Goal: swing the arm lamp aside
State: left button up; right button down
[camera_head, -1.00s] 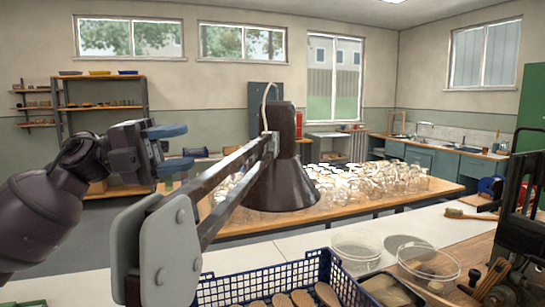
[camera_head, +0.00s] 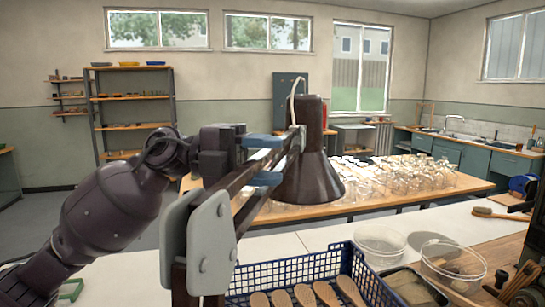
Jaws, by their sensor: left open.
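The arm lamp has a dark brown conical shade (camera_head: 310,178) and a dark, flat-barred arm (camera_head: 246,205) that runs down to a grey-plated joint (camera_head: 212,238) in the foreground. My left gripper (camera_head: 266,160) comes in from the left at the lamp arm, just left of the shade. Its blue fingertips are apart, one above the other, and the lamp arm passes at or between them. I cannot tell whether they touch it. My right gripper is not in view.
A blue basket (camera_head: 290,273) with several wooden brush blanks stands in front. Clear round dishes (camera_head: 452,262) sit to its right. A brush (camera_head: 500,213) lies on the white worktop. Behind, a wooden table (camera_head: 400,195) holds many glass jars.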

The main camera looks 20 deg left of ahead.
pick_arm(q)
jog(key=shift+d, duration=0.5)
grip_shut()
